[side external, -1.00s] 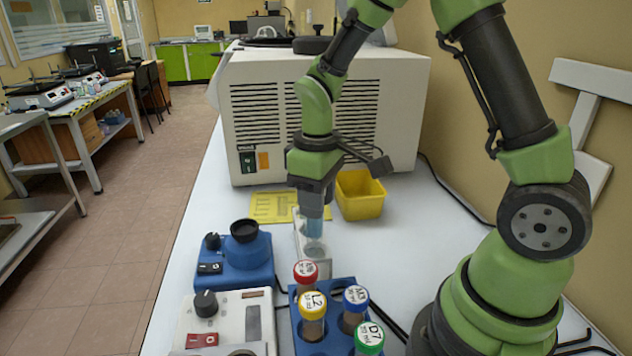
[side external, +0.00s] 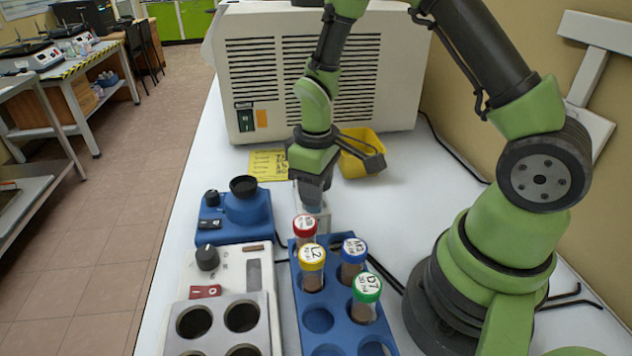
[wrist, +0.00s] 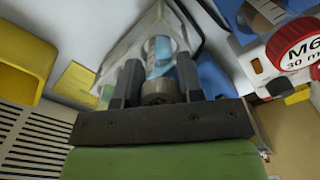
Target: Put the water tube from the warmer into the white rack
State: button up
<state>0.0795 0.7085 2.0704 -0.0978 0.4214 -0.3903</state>
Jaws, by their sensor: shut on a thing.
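My gripper (side external: 313,200) is shut on the water tube and points down over the bench, behind the blue tube rack. In the wrist view my gripper's fingers (wrist: 158,85) are on both sides of the tube's grey cap. The water tube (wrist: 160,58) shows light blue below that cap. The white rack (side external: 322,222) is a pale, partly see-through box directly under my gripper. In the wrist view its walls (wrist: 190,35) surround the tube's outline; how deep the tube sits is unclear. The warmer (side external: 258,296) with round wells is at the front left; its visible wells look empty.
A blue tube rack (side external: 300,318) in front holds several tubes with red, yellow, blue and green caps. A blue mixer (side external: 235,210) stands left of the white rack. A yellow bin (side external: 358,160) and a large beige machine (side external: 320,80) are behind.

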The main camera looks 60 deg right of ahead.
jog(key=o, duration=1)
jog(key=shift+r, duration=0.1)
notch_tip(320, 180, up, 10)
jog(key=shift+f, duration=0.2)
jog(key=s+a+r+m+t+y, duration=0.1)
jog(key=s+a+r+m+t, duration=0.1)
jog(key=s+r, duration=0.4)
jog(key=s+a+r+m+t+y, duration=0.1)
jog(key=s+a+r+m+t, duration=0.2)
jog(key=s+r, duration=0.4)
jog(key=shift+s+m+t, duration=0.35)
jog(key=shift+m+t, duration=0.25)
jog(key=shift+t, duration=0.5)
